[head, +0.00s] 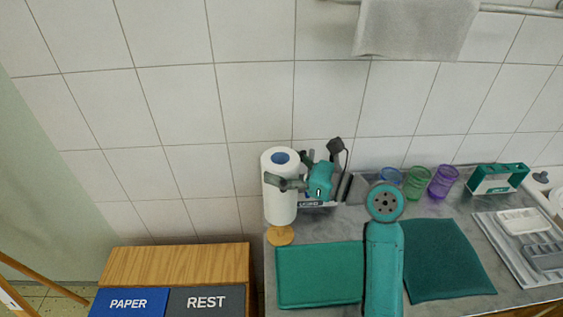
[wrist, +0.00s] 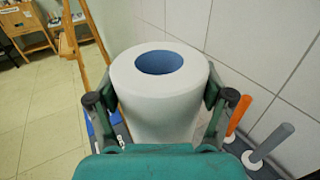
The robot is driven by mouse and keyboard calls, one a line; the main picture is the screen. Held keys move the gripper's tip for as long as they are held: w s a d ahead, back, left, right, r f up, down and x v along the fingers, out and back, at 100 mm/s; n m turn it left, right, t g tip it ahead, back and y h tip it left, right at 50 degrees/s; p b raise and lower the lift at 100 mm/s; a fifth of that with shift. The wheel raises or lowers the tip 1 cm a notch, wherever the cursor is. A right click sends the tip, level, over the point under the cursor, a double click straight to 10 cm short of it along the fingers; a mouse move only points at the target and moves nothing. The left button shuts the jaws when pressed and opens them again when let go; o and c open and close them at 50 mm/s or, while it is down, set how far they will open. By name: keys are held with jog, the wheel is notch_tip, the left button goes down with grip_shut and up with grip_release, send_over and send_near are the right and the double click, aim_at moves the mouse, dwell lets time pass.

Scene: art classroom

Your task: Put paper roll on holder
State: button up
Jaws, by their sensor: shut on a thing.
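The paper roll (head: 281,205) is white with a blue core and is upright in the head view. It fills the middle of the wrist view (wrist: 160,105). My gripper (head: 284,183) is shut around its sides, with one finger on each side in the wrist view (wrist: 163,100). A round wooden disc (head: 280,237), perhaps the holder's base, lies on the counter just below the roll in the head view. No holder post shows there; the roll may hide it. I cannot tell whether the roll touches the disc.
The grey counter (head: 330,228) bears green mats (head: 320,275), coloured cups (head: 417,180) and a green box (head: 497,179). A tiled wall stands close behind. A wooden cabinet (head: 180,264) is at left. The wrist view shows orange (wrist: 238,114) and grey (wrist: 272,141) posts near the wall.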

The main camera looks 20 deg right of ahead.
jog(key=shift+f, duration=1.75)
jog(key=shift+f, duration=2.85)
jog(key=o, duration=1.5)
jog(key=shift+r, duration=4)
